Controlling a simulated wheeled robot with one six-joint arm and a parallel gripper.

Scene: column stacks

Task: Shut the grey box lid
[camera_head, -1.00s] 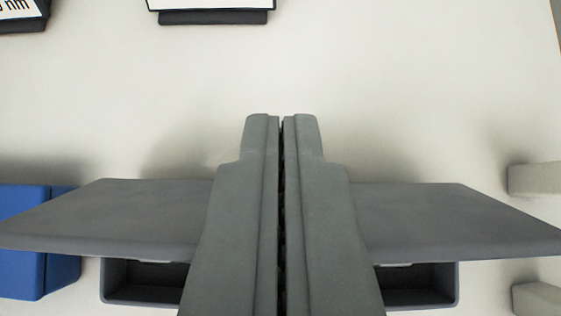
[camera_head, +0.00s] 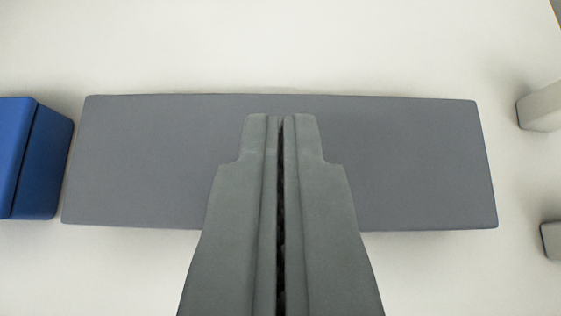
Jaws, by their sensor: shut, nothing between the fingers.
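The grey box lid (camera_head: 140,160) shows from above as a wide flat rectangle across the middle of the view. It appears to lie flat over the box, and no opening shows. The box body below it is hidden. My gripper (camera_head: 281,118) is shut and empty, with its fingers over the middle of the lid and the tips near its far edge. I cannot tell whether the fingertips touch the lid.
A blue box (camera_head: 35,160) stands close to the left end of the lid. Two pale grey blocks, an upper one (camera_head: 541,108) and a lower one (camera_head: 551,240), stand at the right edge. The pale surface beyond the lid is clear.

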